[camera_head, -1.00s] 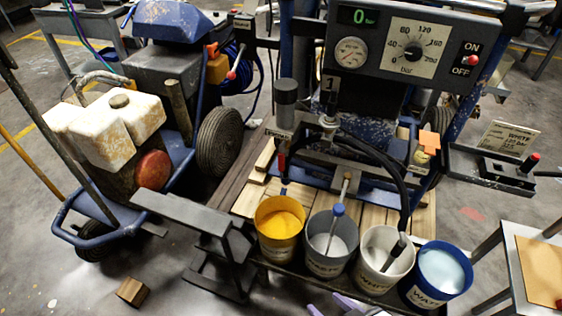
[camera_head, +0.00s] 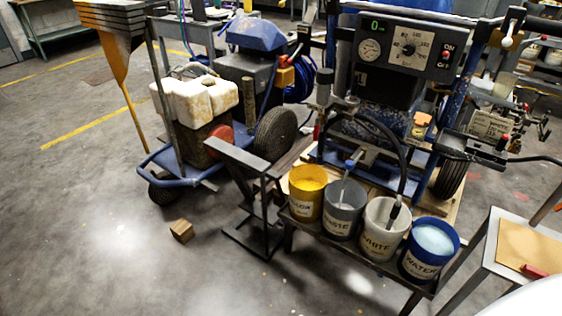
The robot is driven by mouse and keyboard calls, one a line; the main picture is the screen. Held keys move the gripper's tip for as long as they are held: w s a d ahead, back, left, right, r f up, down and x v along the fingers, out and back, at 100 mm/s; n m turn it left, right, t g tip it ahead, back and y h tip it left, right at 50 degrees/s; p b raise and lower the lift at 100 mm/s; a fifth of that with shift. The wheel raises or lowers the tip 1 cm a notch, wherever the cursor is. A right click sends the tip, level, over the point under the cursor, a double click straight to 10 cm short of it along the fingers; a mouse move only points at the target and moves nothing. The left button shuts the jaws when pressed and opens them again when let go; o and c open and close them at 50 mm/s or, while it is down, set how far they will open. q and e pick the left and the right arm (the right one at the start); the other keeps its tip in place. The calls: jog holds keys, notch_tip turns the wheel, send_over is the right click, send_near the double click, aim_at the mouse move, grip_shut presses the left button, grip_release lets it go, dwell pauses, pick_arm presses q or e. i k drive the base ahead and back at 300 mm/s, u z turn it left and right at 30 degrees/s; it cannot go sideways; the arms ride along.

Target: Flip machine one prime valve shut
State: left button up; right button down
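The machine with the control panel (camera_head: 408,48) stands at right of centre, on a wooden pallet. Its panel has a round gauge (camera_head: 370,50), a pressure dial (camera_head: 407,48) and a green readout showing 0. A small red handle (camera_head: 316,132) hangs below a grey cylinder (camera_head: 323,88) on the machine's left side; it may be the prime valve, but its setting is too small to tell. Neither of my grippers is in view.
Yellow (camera_head: 306,205), grey (camera_head: 343,220), white (camera_head: 381,232) and blue (camera_head: 432,262) buckets stand in front of the machine. A second blue-framed machine (camera_head: 205,100) is at left. A wooden block (camera_head: 182,231) lies on otherwise open floor at left.

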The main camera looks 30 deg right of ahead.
aim_at(317, 125)
jog(key=u, duration=0.4)
jog(key=i, duration=1.3)
jog(key=z, duration=1)
jog(key=i, duration=0.55)
jog(key=z, duration=0.45)
